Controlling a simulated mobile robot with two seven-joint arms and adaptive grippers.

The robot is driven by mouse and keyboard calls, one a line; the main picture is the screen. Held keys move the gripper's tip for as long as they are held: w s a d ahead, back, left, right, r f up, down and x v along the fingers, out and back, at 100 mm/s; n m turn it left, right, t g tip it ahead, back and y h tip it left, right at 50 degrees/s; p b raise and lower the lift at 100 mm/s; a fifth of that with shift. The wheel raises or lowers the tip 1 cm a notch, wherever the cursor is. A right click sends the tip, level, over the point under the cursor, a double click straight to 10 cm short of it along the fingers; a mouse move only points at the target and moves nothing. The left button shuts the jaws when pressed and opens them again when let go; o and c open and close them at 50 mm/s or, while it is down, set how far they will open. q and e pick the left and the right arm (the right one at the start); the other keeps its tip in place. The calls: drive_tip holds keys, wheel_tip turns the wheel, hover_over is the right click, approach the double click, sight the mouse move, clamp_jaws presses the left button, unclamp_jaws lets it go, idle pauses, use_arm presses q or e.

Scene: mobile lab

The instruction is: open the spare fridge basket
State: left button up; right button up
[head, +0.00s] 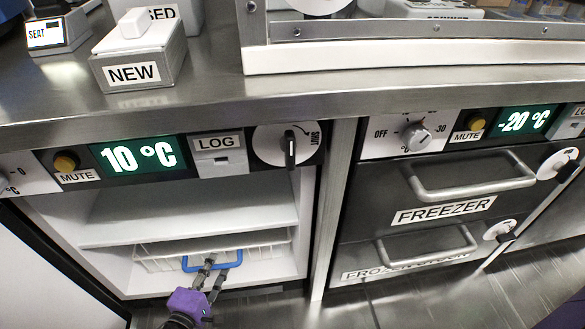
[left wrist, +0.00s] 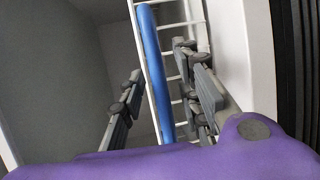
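The spare fridge basket (head: 160,262) is a white wire basket low in the open fridge, below a white shelf. Its blue handle (head: 222,263) runs along the front. My left gripper (head: 217,270) is at the handle, its purple body below and in front. In the left wrist view my left gripper (left wrist: 163,95) is open, one finger on each side of the blue handle (left wrist: 156,75), with the wires of the basket (left wrist: 200,12) behind. I cannot tell whether the fingers touch the handle. My right gripper is not in view.
A fridge shelf (head: 190,215) lies above the basket. The steel counter (head: 210,75) holds a box marked NEW (head: 140,65). To the right is the closed freezer drawer (head: 440,185). An open fridge door (head: 40,275) stands at the left.

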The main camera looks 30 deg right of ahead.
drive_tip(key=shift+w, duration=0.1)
use_arm(q)
clamp_jaws()
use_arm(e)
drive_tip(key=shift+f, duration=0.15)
use_arm(q)
drive_tip(key=s+a+p, duration=0.2)
drive_tip(key=s+a, duration=0.1)
drive_tip(key=s, duration=0.8)
drive_tip(key=s+a+p, duration=0.3)
drive_tip(key=s+a, duration=0.1)
drive_tip(key=s, duration=0.6)
drive_tip(key=s+a+p, duration=0.3)
drive_tip(key=s, duration=0.8)
drive_tip(key=shift+s+a, duration=0.35)
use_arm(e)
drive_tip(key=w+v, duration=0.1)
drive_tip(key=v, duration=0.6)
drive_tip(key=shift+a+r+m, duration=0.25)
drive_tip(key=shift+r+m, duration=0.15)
use_arm(q)
drive_tip(key=shift+r, duration=0.1)
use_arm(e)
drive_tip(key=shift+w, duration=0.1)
